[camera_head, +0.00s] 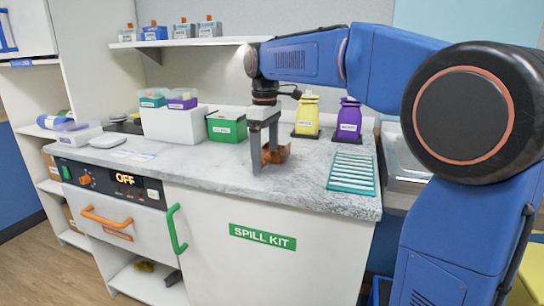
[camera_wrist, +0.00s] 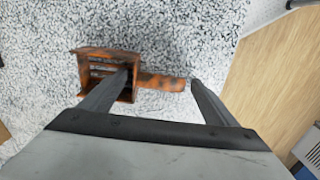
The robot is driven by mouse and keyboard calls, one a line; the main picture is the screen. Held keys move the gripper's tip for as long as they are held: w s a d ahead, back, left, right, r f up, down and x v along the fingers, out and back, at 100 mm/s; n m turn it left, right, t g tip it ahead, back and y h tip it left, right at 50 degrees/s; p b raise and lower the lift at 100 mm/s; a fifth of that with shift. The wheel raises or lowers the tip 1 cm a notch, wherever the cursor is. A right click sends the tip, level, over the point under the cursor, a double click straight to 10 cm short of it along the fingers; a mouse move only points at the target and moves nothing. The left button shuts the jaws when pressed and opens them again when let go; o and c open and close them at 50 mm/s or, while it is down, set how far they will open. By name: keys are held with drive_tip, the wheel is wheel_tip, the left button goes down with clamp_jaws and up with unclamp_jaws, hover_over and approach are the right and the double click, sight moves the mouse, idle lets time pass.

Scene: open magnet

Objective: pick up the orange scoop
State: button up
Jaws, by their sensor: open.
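The orange scoop (camera_head: 281,154) lies on the speckled grey countertop, near its front edge. In the wrist view the scoop (camera_wrist: 105,54) shows a square, dark-streaked body on the left and a short handle pointing right. My gripper (camera_head: 261,168) is down at the scoop, close above the counter. In the wrist view my gripper (camera_wrist: 160,76) is open, with the left finger over the scoop's body and the right finger by the handle's end. I cannot tell whether either finger touches the scoop. Part of the body is hidden behind the left finger.
A green box (camera_head: 226,127), a yellow container (camera_head: 307,117) and a purple container (camera_head: 348,118) stand behind. A teal-striped rack (camera_head: 352,173) lies to the right. A white block (camera_head: 170,127) holds lidded tubs at the left.

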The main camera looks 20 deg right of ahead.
drive_tip(key=shift+c, duration=0.6)
drive_tip(key=c, duration=1)
drive_tip(key=shift+c, duration=0.2)
